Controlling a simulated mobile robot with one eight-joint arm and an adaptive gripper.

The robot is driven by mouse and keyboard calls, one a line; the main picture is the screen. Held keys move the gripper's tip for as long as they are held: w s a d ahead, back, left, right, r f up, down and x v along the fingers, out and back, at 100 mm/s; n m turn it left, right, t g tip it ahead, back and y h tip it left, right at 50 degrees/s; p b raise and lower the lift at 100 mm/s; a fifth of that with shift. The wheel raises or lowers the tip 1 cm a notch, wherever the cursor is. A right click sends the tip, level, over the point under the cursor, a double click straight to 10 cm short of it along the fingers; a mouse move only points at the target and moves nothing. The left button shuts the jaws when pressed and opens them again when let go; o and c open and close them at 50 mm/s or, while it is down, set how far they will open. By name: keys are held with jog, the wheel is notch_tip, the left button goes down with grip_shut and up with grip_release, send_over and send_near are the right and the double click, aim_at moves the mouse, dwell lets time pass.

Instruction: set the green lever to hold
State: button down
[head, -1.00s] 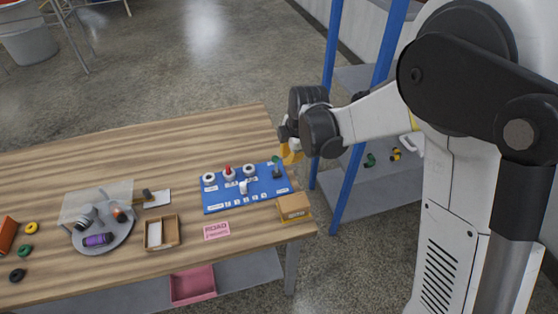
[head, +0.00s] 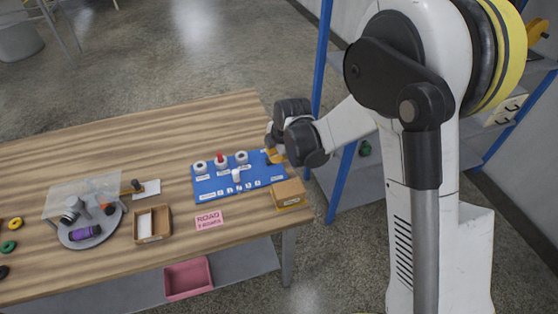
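The blue panel (head: 222,187) lies on the wooden table near its right end. It carries several white round controls, one with a red top (head: 220,158), and a white knob (head: 236,176) with small labels in front. My gripper (head: 272,157), with yellow-orange fingers, is at the panel's back right corner, where the green lever stands. The gripper hides the lever, so I cannot see its position or whether the fingers touch it. The finger opening is too small and too covered to make out.
A pink sign (head: 209,220) lies in front. An open wooden tray (head: 153,226) and a grey round tray (head: 92,232) are left. Blue shelf posts (head: 342,182) rise beyond the table's right edge.

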jog(key=shift+w+a, duration=0.25)
jog(key=shift+w, duration=0.2)
jog(key=shift+r, duration=0.1)
jog(key=shift+w+a+r+g+p, duration=0.1)
jog(key=shift+w+r+g+p, duration=0.05)
jog(key=shift+w+g+p, duration=0.3)
jog(key=shift+w+a+g, duration=0.15)
jog(key=shift+w+g, duration=0.1)
jog(key=shift+w, duration=0.2)
